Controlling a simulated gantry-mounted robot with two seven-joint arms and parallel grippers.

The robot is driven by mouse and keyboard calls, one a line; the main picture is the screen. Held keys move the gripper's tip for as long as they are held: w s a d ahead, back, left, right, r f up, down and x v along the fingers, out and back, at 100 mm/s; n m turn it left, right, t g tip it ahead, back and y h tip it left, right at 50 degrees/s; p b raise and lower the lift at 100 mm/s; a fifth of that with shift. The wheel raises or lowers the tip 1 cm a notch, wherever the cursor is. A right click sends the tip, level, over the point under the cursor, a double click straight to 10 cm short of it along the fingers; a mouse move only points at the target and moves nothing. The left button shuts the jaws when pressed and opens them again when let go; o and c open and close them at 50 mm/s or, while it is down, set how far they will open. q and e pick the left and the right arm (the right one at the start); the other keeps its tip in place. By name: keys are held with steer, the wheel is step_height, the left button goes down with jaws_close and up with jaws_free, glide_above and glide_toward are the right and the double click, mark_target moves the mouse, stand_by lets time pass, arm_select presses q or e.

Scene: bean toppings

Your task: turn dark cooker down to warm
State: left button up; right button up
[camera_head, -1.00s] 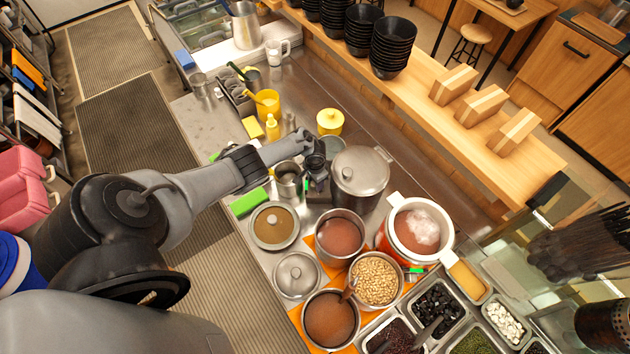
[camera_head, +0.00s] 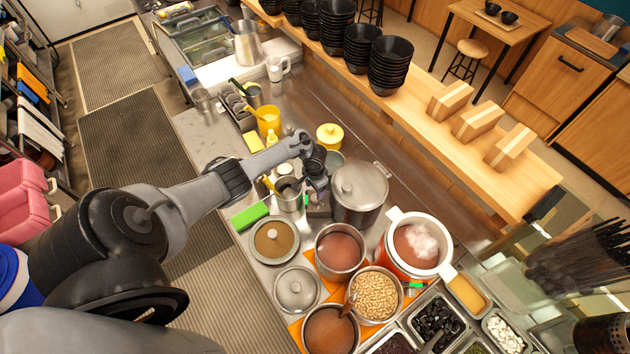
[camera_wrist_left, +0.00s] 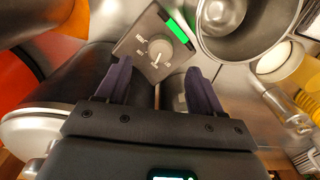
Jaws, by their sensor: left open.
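The dark cooker (camera_head: 359,207) has a silver lid and stands right of my left gripper in the head view. Its dark control box (camera_wrist_left: 142,43) shows in the left wrist view, with a round grey knob (camera_wrist_left: 158,53) and a lit green strip. The knob's white mark points toward the lower side of the picture; the dial's small lettering is not readable. My left gripper (camera_wrist_left: 160,85) is open, its two dark fingers apart, with the knob ahead of and between them. I see no contact with the knob. My right gripper is not in view.
An orange cooker (camera_head: 388,262) stands to the right of the dark one. Steel cups (camera_head: 289,198) stand close left of the control box. A pot of brown filling (camera_head: 340,250) and a pot of beans (camera_head: 376,296) stand in front. Black bowls line the shelf behind.

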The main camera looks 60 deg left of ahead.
mark_target(315, 198)
arm_select(q)
steer(key=shift+r, duration=2.5)
